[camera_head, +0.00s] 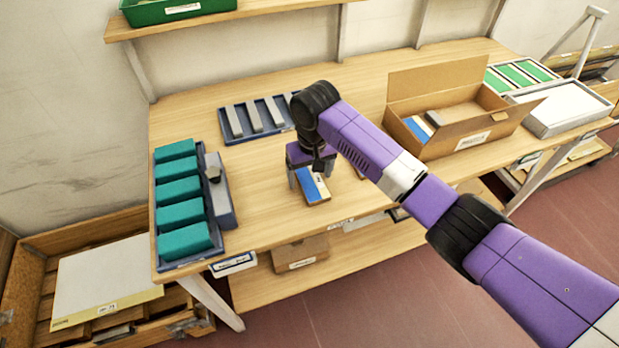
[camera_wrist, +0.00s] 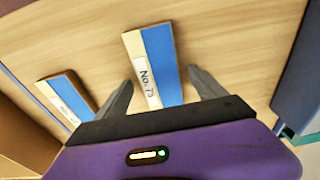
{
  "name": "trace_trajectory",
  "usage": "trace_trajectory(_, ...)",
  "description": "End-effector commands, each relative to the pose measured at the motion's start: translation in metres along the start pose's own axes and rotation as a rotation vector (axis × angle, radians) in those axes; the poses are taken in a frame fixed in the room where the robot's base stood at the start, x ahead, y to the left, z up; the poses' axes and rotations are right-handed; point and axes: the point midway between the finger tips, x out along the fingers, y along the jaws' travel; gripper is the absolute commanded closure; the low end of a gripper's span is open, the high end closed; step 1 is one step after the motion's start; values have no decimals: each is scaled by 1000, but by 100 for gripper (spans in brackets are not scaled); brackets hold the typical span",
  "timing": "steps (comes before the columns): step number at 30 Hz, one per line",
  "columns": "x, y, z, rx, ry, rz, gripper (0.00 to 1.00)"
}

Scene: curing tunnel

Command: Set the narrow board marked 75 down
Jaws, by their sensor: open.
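The narrow board marked No. 75 (camera_wrist: 165,55) is blue with a pale stripe and a white label. It lies on the wooden bench top between the fingers of my gripper (camera_wrist: 161,78), which are open with a gap on each side. In the head view the board (camera_head: 313,188) sits near the bench's front edge, under my gripper (camera_head: 310,180). My gripper hides its far end. A second blue-and-pale board (camera_wrist: 65,97) with a label lies to the left in the wrist view, apart from the fingers.
A blue tray with teal blocks (camera_head: 185,215) and a grey block stands on the left. A blue tray with grey bars (camera_head: 257,117) lies behind. An open cardboard box (camera_head: 455,138) holding boards is on the right. Bare bench top (camera_head: 262,185) lies left of my gripper.

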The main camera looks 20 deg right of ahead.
Motion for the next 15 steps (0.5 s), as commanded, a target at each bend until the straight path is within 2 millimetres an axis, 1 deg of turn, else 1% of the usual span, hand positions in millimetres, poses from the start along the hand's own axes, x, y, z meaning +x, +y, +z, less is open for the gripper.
trace_trajectory(7, 2, 0, 0, 0, 1, 0, 20)
trace_trajectory(8, 2, 0, 0, 0, 1, 0, 24)
trace_trajectory(9, 2, 0, 0, 0, 1, 0, 32)
trace_trajectory(11, 2, 0, 0, 0, 1, 0, 44)
trace_trajectory(15, 2, 0, 0, 0, 1, 0, 71)
